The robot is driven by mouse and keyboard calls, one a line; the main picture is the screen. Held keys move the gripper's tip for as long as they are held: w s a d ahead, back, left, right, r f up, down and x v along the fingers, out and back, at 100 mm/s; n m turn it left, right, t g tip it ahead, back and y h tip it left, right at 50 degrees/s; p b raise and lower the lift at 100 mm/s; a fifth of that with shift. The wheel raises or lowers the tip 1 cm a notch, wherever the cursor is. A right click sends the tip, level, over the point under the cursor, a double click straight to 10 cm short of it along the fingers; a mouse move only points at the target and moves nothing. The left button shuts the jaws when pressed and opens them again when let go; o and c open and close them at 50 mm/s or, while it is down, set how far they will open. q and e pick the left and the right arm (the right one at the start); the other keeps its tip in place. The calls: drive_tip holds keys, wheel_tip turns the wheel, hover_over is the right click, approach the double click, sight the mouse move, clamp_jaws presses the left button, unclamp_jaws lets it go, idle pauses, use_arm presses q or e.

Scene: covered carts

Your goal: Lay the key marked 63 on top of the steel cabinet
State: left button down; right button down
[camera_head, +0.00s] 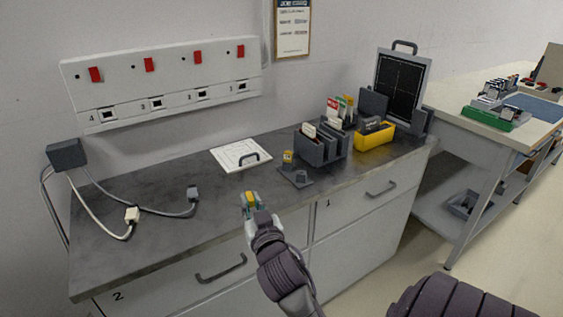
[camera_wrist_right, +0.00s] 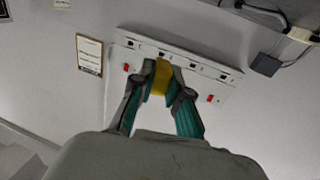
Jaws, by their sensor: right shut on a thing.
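My right gripper (camera_head: 249,203) is shut on a small yellow thing (camera_wrist_right: 160,80), raised in front of the drawer cabinet's (camera_head: 350,240) front edge in the head view. I cannot read a number on it, so I cannot tell if it is key 63. Another yellow-topped piece (camera_head: 288,157) stands in a small dark holder (camera_head: 297,179) on the dark worktop (camera_head: 180,230), right of the gripper. No separate cabinet is clearly labelled steel; the cabinet in view has grey drawer fronts marked 1 and 2. My left gripper is not in view.
A white plate with a dark handle (camera_head: 232,156), a dark card rack (camera_head: 318,150) and a yellow bin (camera_head: 376,141) stand on the worktop. Cables with a white plug (camera_head: 132,214) lie at left. A wall panel (camera_head: 165,85) hangs behind. The worktop's front middle is clear.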

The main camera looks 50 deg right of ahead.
drive_tip(key=shift+w+d+r+h, duration=0.3)
drive_tip(key=shift+d+r, duration=0.05)
drive_tip(key=shift+d, duration=0.05)
drive_tip(key=shift+w+f+g, duration=0.1)
drive_tip(key=shift+w+g, duration=0.2)
drive_tip(key=b, duration=0.2)
hover_over(220, 221)
drive_tip(key=f, duration=0.6)
drive_tip(key=shift+s+d+f, duration=0.1)
drive_tip(key=shift+s+d, duration=0.05)
drive_tip(key=shift+s, duration=0.1)
drive_tip(key=shift+w+f, duration=0.15)
drive_tip(key=shift+w, duration=0.1)
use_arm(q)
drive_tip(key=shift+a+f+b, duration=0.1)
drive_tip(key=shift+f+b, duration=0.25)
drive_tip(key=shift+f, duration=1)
use_arm(e)
drive_tip(key=shift+f, duration=2)
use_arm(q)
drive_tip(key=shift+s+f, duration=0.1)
